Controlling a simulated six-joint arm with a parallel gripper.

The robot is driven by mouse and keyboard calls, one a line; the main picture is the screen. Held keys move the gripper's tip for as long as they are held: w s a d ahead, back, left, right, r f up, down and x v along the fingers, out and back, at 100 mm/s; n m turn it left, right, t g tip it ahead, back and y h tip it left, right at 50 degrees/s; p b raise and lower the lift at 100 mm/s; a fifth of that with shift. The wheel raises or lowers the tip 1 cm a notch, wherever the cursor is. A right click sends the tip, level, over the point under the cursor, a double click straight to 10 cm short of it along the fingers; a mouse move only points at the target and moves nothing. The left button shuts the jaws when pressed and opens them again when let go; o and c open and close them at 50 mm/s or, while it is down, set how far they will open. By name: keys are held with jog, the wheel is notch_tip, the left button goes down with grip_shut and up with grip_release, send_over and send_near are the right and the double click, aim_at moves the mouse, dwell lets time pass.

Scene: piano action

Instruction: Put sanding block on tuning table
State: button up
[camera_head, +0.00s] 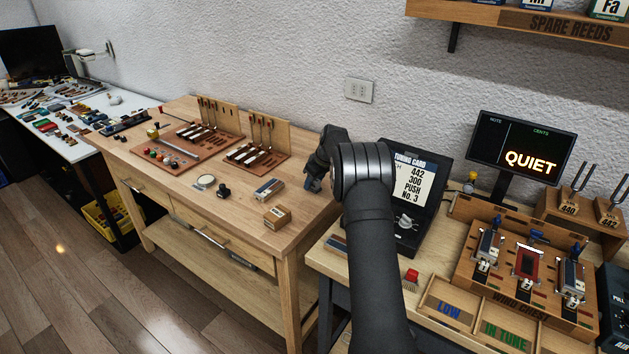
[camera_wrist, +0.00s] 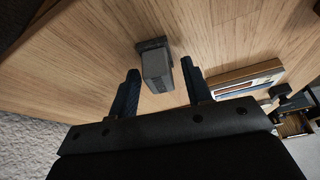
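A small grey block (camera_wrist: 157,70), apparently the sanding block, stands on the wooden bench top in the wrist view. It lies between and slightly beyond the tips of my gripper (camera_wrist: 160,72). The fingers are apart, with a visible gap on each side of the block. In the head view my gripper (camera_head: 313,184) is low over the right end of the workbench (camera_head: 235,218), and the block cannot be made out there. The tuning table (camera_head: 434,252) is the light wooden table at the right, partly hidden by my arm.
A metal-topped reed piece (camera_head: 268,189) and a small wooden box (camera_head: 277,216) are near my gripper on the bench. The tuning table holds the tuning card case (camera_head: 428,165), wind chest (camera_head: 525,275), a red-topped brush (camera_head: 411,277) and labelled trays (camera_head: 450,305).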

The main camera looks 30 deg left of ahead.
jog(key=shift+r, duration=0.1)
jog(key=w+v, duration=0.1)
jog(key=v, duration=1.5)
jog(key=shift+s, duration=0.3)
jog(key=shift+o, duration=0.4)
jog(key=shift+d+r, duration=0.3)
jog(key=shift+r, duration=0.25)
